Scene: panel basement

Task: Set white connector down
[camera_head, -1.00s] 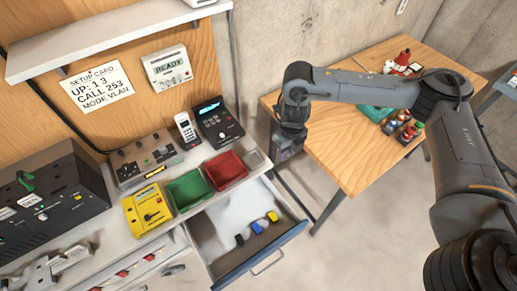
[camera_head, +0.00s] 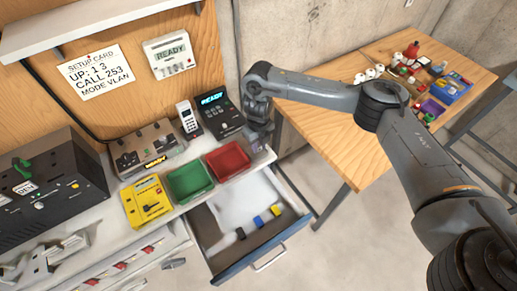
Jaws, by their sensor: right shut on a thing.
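My right gripper (camera_head: 258,143) hangs pointing down at the right end of the counter, beside the black desk phone (camera_head: 216,113) and behind the red bin (camera_head: 228,160). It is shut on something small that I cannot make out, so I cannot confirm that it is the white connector. The open drawer (camera_head: 265,252) below holds a yellow connector (camera_head: 275,210), a blue one (camera_head: 258,221) and a black one (camera_head: 240,233) in a row. My left gripper is not in view.
A green bin (camera_head: 190,182), a yellow tester (camera_head: 147,200), a grey panel box (camera_head: 148,148) and a white handset (camera_head: 187,118) crowd the counter. A wooden table (camera_head: 335,128) with bottles and small boxes stands right. The drawer's pale floor is mostly clear.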

